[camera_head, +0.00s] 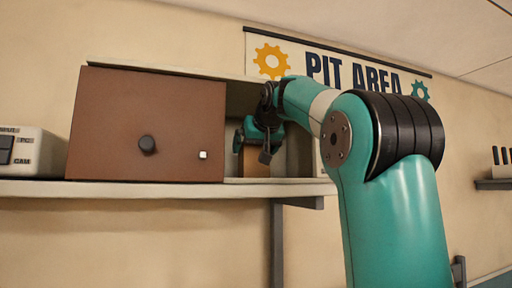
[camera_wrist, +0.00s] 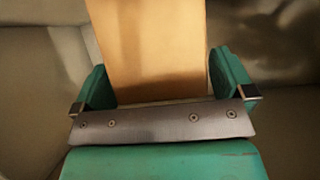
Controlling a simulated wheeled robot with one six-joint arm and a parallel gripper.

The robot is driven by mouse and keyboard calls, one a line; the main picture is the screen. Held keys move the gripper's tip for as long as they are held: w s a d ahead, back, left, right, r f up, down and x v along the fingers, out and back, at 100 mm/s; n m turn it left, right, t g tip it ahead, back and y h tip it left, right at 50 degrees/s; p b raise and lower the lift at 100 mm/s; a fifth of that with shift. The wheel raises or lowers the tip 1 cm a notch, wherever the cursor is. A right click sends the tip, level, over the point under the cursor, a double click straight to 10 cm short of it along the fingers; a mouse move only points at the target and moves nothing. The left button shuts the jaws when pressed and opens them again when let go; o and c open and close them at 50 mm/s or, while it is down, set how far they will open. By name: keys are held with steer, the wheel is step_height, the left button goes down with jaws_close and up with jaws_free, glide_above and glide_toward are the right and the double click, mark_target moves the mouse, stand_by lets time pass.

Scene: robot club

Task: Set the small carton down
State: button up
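The small carton (camera_head: 257,164) is a plain orange-brown box in the open bay beside the brown door in the head view. It fills the space between the fingers in the wrist view (camera_wrist: 155,45). My gripper (camera_head: 252,149) reaches into the bay from the right and is shut on the carton, with one green finger against each side in the wrist view (camera_wrist: 162,85). The carton looks upright, with its lower end close to the bay floor. I cannot tell whether it touches the floor. My fingers and wrist hide its upper part in the head view.
A brown cabinet door (camera_head: 150,110) with a dark knob stands left of the bay. The cabinet rests on a pale wall shelf (camera_head: 170,189). A grey-white device (camera_head: 32,152) sits at the far left. The bay's top and side walls are close around my gripper.

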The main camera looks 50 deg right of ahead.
steer(key=shift+r, duration=0.15)
steer(key=shift+s+r, duration=0.1)
steer(key=shift+r, duration=0.05)
steer(key=v, duration=1.1)
steer(key=shift+s+a, duration=0.3)
steer(key=shift+r, duration=0.1)
stand_by(0.5)
